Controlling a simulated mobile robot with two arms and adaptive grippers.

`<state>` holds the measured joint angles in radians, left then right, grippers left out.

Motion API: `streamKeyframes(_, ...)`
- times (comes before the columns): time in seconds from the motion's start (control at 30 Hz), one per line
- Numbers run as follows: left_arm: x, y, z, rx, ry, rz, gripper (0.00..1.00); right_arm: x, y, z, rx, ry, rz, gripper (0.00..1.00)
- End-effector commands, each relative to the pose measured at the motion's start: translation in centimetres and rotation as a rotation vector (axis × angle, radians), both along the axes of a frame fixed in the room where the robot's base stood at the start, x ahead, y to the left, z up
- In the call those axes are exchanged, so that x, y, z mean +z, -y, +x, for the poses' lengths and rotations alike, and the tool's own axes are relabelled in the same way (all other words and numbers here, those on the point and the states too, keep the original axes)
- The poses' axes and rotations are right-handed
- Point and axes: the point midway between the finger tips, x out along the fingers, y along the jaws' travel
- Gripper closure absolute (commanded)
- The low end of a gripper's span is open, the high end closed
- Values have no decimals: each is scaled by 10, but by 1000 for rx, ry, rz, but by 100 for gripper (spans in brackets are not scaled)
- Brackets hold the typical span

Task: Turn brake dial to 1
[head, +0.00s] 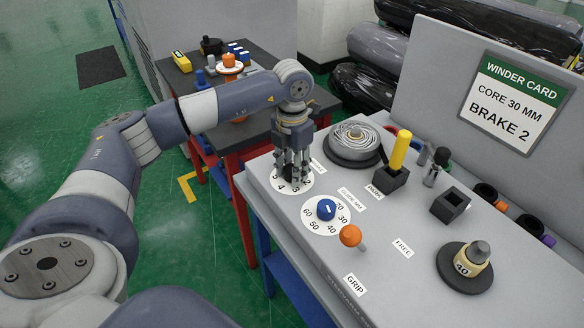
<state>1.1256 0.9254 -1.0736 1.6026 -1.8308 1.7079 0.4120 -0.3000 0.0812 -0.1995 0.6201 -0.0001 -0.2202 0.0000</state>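The label beside the dial is partly covered. My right gripper is not in view.
A blue-knobbed dial (326,209) and an orange-knobbed lever (350,236) stand nearby on the panel. A winder card (514,97) reads core 30 mm, brake 2. Behind are a wound coil (354,138) and a yellow-handled tool (401,150).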

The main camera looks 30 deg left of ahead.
Motion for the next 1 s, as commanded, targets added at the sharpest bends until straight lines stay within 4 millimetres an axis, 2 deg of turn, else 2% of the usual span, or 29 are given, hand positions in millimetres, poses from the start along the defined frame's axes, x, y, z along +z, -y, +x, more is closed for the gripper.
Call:
streamKeyframes(0.03,0,0,1,4,2,0,57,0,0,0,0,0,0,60)
streamKeyframes(0.1,0,0,1,3,2,0,46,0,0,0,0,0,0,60)
streamKeyframes(0.4,1,0,0,1,1,0,46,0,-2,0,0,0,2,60)
streamKeyframes(0.53,9,0,1,1,4,-1,46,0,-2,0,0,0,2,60)
streamKeyframes(0.67,30,0,2,1,6,-1,46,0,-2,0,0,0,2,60)
streamKeyframes(1.0,99,0,1,1,5,-2,46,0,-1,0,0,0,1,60)
